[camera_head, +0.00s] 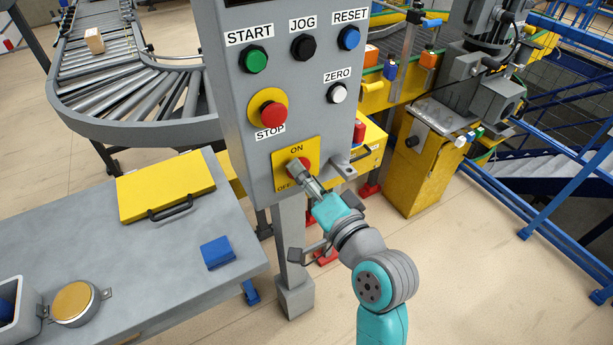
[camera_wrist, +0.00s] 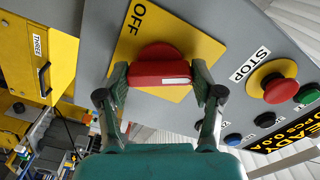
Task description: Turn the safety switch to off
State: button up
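The safety switch is a red rotary handle on a yellow plate (camera_head: 312,149) marked ON above and OFF at the lower left. In the wrist view the red handle (camera_wrist: 160,72) has a white mark toward its right end, and the OFF lettering lies above it. My gripper (camera_head: 298,170) is at the switch and covers part of it in the head view. In the wrist view my gripper's (camera_wrist: 159,76) two spread fingers stand at the two ends of the handle, very close to it. I cannot tell whether they touch it. The ON lettering is hidden there.
The red STOP button (camera_head: 273,114) sits above the switch on the grey control box (camera_head: 228,100), close to my gripper. Green, black, blue and white buttons are higher up. A grey table (camera_head: 120,255) with a yellow case (camera_head: 165,187) stands at the left.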

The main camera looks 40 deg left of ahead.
jog(key=shift+n, duration=0.4)
jog(key=n, duration=1.1)
dwell(0.6)
jog(key=o, duration=1.1)
jog(key=shift+o, duration=0.2)
jog(key=v, duration=1.2)
